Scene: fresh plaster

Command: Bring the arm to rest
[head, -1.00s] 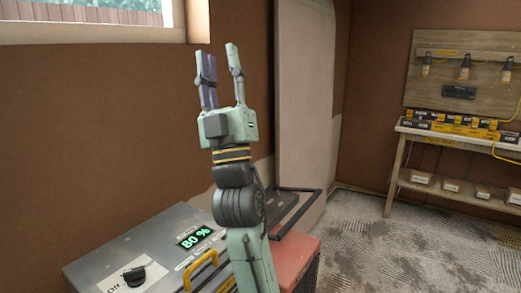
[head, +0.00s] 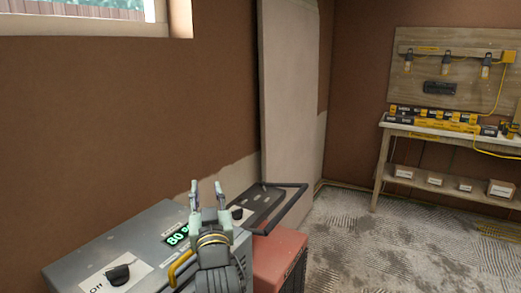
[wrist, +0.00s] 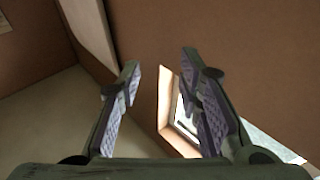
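My gripper (head: 208,195) is low in the head view, its fingers pointing up in front of the grey machine. The wrist view shows both fingers of my gripper (wrist: 160,100) spread apart with nothing between them. My arm is folded low, and its lower links run out of the bottom of the head view.
The grey machine (head: 135,240) has a dial (head: 118,274) and a green display (head: 177,235) reading 80 %. A workbench (head: 440,134) stands at the right. The rough floor (head: 385,245) between is clear.

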